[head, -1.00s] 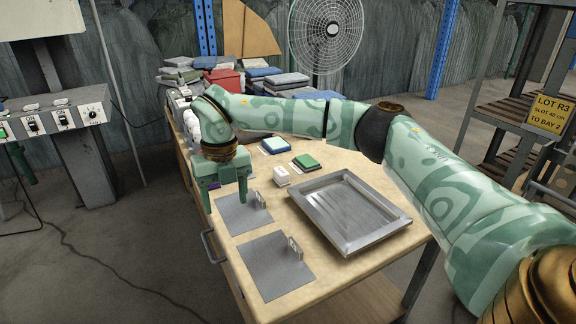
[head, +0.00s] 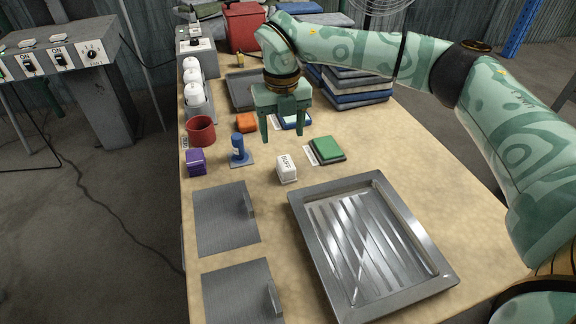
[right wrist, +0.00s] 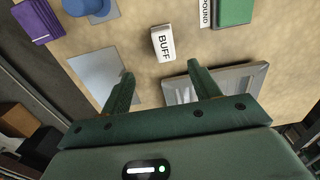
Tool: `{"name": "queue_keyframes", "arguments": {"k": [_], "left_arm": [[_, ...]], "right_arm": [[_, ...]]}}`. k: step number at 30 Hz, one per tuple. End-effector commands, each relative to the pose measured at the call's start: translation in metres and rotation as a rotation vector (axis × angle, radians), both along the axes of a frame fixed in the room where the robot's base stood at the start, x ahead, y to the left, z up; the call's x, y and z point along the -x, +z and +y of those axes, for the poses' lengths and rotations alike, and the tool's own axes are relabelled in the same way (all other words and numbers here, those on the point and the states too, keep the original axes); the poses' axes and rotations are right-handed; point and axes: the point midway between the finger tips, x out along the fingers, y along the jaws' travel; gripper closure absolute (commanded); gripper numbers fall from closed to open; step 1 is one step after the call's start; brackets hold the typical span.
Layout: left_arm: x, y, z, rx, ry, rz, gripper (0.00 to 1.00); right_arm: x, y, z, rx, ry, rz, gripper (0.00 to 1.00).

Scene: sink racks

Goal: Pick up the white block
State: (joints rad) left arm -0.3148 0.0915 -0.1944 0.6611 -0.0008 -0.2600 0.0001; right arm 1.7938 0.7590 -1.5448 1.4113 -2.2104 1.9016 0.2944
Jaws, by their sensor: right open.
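My left gripper is not in view.
The metal tray (head: 440,277) lies to the right front. Two grey plates with upright tabs (head: 222,222) lie left.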

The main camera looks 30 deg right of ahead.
Motion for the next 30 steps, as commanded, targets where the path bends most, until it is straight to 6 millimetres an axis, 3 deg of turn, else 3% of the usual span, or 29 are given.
{"name": "queue_keyframes", "arguments": {"k": [1,3,7,13,18,24,30], "left_arm": [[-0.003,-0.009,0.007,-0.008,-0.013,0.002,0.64],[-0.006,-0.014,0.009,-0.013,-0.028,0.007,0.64],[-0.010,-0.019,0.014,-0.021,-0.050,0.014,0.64],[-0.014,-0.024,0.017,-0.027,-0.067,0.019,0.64],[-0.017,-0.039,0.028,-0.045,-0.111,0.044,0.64],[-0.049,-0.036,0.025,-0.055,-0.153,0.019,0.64],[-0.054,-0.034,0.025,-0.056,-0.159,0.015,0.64]], "right_arm": [[0.000,-0.024,0.000,-0.001,0.000,0.011,0.38],[0.000,-0.040,0.000,0.001,0.001,0.009,0.38],[0.000,-0.061,-0.001,0.000,0.000,0.006,0.38],[0.000,-0.074,-0.002,0.000,-0.001,0.003,0.38],[0.001,-0.110,-0.009,0.000,0.000,0.010,0.38],[0.001,-0.119,-0.009,0.001,0.000,0.001,0.38],[0.001,-0.118,-0.009,0.001,0.000,-0.002,0.38]]}}
